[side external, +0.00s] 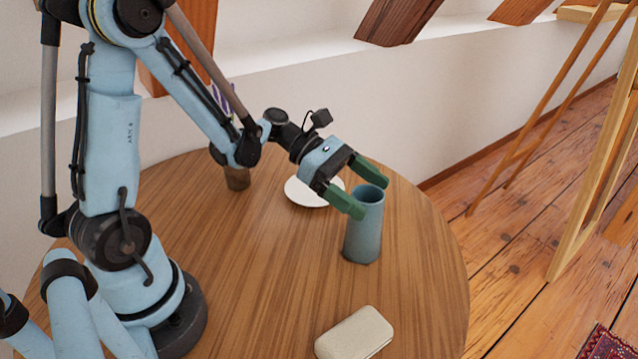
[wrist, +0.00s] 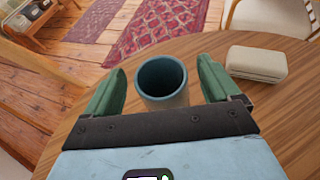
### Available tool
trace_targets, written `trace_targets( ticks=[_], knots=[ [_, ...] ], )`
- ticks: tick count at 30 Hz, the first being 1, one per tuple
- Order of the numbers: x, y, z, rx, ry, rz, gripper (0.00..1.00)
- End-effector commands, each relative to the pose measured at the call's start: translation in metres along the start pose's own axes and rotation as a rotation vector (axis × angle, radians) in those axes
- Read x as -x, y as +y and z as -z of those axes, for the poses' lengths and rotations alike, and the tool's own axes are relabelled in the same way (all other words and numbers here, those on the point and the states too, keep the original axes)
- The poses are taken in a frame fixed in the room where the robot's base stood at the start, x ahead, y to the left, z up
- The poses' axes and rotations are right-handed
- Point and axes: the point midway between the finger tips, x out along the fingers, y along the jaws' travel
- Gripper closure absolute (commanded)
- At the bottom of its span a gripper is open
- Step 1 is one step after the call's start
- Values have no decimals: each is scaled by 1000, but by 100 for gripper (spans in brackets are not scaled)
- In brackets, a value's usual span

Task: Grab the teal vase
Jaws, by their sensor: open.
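The teal vase (side external: 364,230) stands upright on the round wooden table, near its right side. My gripper (side external: 366,190) is open at the height of the vase's rim, with its green fingers pointing toward the vase. In the wrist view the vase (wrist: 162,82) shows its round open mouth between the two fingers of my gripper (wrist: 160,85), with a gap on each side. The vase's lower part is mostly hidden in the wrist view.
A white plate (side external: 305,192) lies behind my gripper on the table (side external: 250,290). A brown cup (side external: 237,179) stands farther left. A cream case (side external: 354,334) lies at the front, and also shows in the wrist view (wrist: 257,63). The table edge is close to the vase's right.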

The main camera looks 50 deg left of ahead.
Motion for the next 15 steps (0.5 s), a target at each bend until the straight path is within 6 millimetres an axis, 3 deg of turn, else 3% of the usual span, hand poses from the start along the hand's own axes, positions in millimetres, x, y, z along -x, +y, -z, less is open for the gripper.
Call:
trace_targets(
  ticks=[6,15],
  knots=[
    [-28,0,2,-1,0,3,11],
    [-31,0,2,-1,0,0,12]
  ],
)
